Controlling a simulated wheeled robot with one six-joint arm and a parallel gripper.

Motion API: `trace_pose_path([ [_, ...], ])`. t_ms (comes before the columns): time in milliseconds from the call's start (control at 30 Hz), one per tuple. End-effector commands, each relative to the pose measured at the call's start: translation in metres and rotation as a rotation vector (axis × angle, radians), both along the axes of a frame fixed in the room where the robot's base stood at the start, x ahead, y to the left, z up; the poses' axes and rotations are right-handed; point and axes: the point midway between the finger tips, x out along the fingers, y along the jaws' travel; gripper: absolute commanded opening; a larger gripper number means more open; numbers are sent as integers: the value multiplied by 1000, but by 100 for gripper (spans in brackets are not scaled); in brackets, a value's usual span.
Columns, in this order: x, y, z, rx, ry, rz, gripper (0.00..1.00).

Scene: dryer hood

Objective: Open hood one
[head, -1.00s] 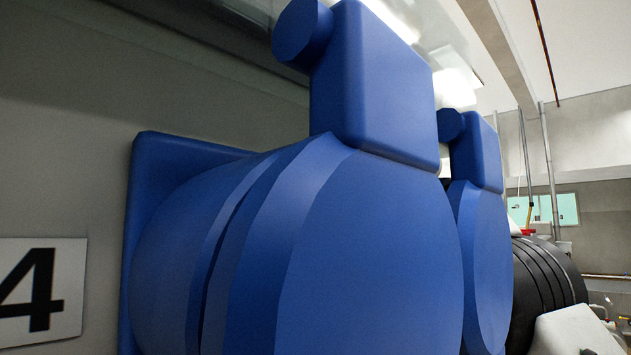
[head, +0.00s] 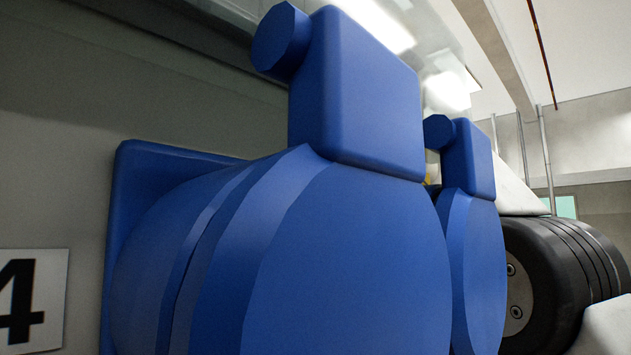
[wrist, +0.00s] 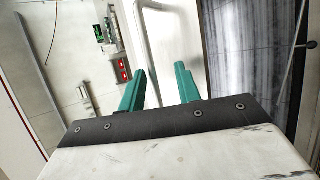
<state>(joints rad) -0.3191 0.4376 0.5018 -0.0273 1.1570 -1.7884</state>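In the wrist view my gripper (wrist: 159,68) has two green fingers spread apart. A pale tubular bar (wrist: 150,52), bent at its top like a handle, passes between the fingers in the picture. Whether it lies within their reach or farther off I cannot tell. Behind the bar is a pale panel (wrist: 187,40), possibly part of a hood. No label marks hood one. In the head view my gripper is out of sight, and no hood can be made out behind the large blue housings.
Two large blue housings (head: 350,260) (head: 478,260) fill the middle of the head view. A sign with a 4 (head: 40,290) is on the wall at left. The wrist view shows a grey streaked panel (wrist: 245,55) at right and red controls (wrist: 123,70) at left.

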Motion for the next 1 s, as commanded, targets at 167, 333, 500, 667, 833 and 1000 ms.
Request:
trace_pose_path([
  [167, -25, -9, 16, 0, -3, -2, 32],
  [333, -35, -13, 22, -1, -2, -2, 32],
  [500, -37, -13, 23, -1, -2, -2, 32],
  [667, -37, -12, 23, 0, -3, -2, 32],
  [833, -37, -12, 23, 0, -3, -2, 32],
  [1000, -37, -10, 24, 0, -3, 0, 32],
])
